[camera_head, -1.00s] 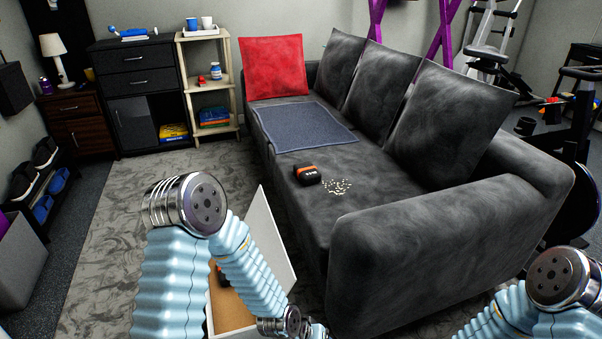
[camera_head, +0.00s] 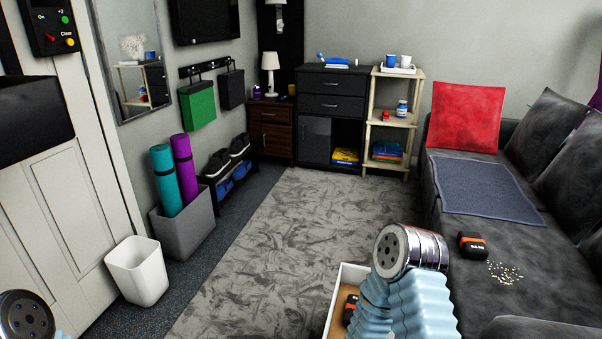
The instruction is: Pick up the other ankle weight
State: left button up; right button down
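A small black ankle weight with an orange band (camera_head: 473,245) lies on the sofa seat (camera_head: 465,285), near its front edge. Another black and orange item (camera_head: 350,309), apparently the matching weight, lies inside a white-walled open box (camera_head: 347,277) at the bottom centre. My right arm covers most of the box. Its elbow is in front of the sofa, left of the weight on the seat. Only my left arm's elbow shows, at the lower left corner. Neither gripper is in view.
Small pale pellets (camera_head: 505,272) are scattered beside the weight on the sofa. A blue-grey mat (camera_head: 487,190) and red cushion (camera_head: 465,117) lie farther back. A white bin (camera_head: 138,271) and grey crate (camera_head: 187,228) stand at left. The patterned rug (camera_head: 270,235) is clear.

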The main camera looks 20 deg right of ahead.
aim_at(472, 245)
jog(key=i+j, duration=0.15)
jog(key=i, duration=0.35)
jog(key=i+j+z, duration=0.1)
jog(key=i, duration=0.35)
jog(key=i+j, duration=0.2)
jog(key=i, duration=0.3)
jog(key=i+j+z, duration=0.1)
jog(key=i, duration=0.35)
jog(key=i+l+z, duration=0.25)
jog(key=i+z, duration=0.65)
jog(key=i, duration=0.15)
jog(key=i+z, duration=0.4)
jog(key=i, duration=0.2)
jog(key=i+j+z, duration=0.45)
jog(key=i+z, duration=0.2)
jog(key=z, duration=0.2)
jog(key=i+z, duration=0.2)
jog(key=z, duration=0.25)
jog(key=i+j+z, duration=0.1)
jog(key=i+z, duration=0.15)
jog(key=z, duration=0.15)
jog(key=i+j+z, duration=0.15)
jog(key=z, duration=0.25)
jog(key=i+j+z, duration=0.15)
jog(key=z, duration=0.3)
